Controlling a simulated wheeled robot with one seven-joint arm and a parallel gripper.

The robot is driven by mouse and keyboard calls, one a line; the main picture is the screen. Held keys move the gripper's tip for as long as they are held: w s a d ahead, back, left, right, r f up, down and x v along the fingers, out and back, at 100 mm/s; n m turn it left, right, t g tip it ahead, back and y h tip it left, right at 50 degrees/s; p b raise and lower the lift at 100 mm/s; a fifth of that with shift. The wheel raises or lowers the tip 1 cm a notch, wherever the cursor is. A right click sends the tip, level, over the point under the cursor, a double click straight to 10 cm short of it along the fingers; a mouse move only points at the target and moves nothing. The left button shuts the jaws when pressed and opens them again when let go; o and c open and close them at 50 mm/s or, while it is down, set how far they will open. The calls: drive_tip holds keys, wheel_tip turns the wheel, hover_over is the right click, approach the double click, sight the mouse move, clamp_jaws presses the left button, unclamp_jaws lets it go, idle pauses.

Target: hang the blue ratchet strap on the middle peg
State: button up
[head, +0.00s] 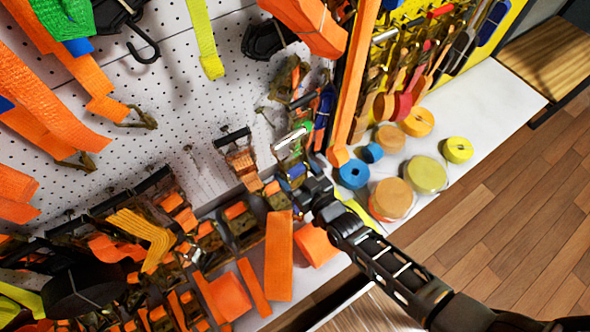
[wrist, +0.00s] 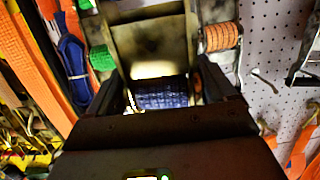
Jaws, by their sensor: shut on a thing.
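My gripper (head: 310,187) is at the end of my black arm, close to the pegboard's lower right. In the wrist view my gripper (wrist: 165,98) is shut on the blue ratchet strap (wrist: 162,94), whose blue webbing shows between the fingers. A tarnished metal ratchet body rises above the webbing. In the head view the strap (head: 297,171) shows only as a small blue patch by the fingertips. A bare peg (wrist: 264,78) sticks out of the pegboard to the right in the wrist view. I cannot tell which peg is the middle one.
The white pegboard (head: 180,85) carries orange straps and hooks. Many ratchets with orange webbing (head: 279,255) crowd below. Rolls of tape (head: 426,174) stand on a white shelf (head: 476,110) to the right. Orange straps (wrist: 35,65) hang close at left in the wrist view.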

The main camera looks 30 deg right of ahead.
drive_tip(key=b+x, duration=0.5)
drive_tip(key=x, duration=0.4)
drive_tip(key=shift+w+b, duration=0.4)
drive_tip(key=shift+w, duration=0.05)
idle(1.0)
drive_tip(key=shift+r, duration=0.1)
idle(0.6)
